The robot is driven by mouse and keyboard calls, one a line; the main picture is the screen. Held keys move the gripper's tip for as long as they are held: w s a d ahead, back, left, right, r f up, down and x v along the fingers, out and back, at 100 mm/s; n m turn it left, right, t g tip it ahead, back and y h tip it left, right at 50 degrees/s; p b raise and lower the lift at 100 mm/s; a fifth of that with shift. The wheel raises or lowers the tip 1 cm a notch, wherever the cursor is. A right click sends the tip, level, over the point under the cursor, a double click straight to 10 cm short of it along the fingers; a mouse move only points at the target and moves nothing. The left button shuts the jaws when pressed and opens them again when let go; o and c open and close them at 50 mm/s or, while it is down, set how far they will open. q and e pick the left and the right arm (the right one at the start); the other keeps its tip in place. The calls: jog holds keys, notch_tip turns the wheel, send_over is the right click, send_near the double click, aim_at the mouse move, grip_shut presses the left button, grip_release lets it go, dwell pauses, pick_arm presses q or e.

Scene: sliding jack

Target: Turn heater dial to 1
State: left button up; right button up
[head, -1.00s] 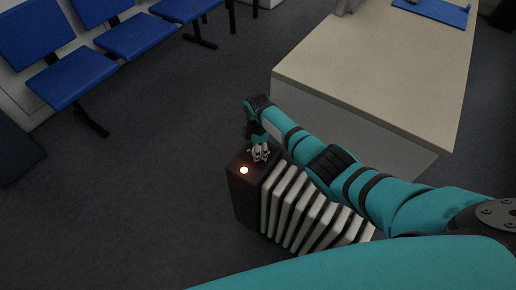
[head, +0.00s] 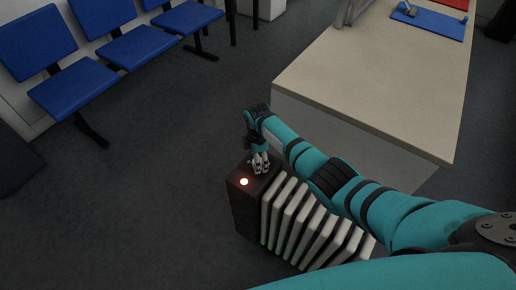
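The heater (head: 245,209) stands on the floor at the middle of the head view, with a black control end and white ribs (head: 298,222). My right gripper (head: 260,168) points down at that top, just behind and to the right of the light. Its fingers look close together, at or just above the surface. The dial cannot be made out; the fingers may hide it. Whether they grip anything is too small to tell. My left gripper is not in view.
A beige-topped desk (head: 375,75) stands close behind my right arm, with a blue mat (head: 430,22) at its far end. Blue chairs (head: 75,85) line the upper left. The dark floor (head: 130,210) left of the heater is clear.

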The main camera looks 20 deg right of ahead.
notch_tip(320, 180, up, 11)
dwell(0.3)
dwell(0.4)
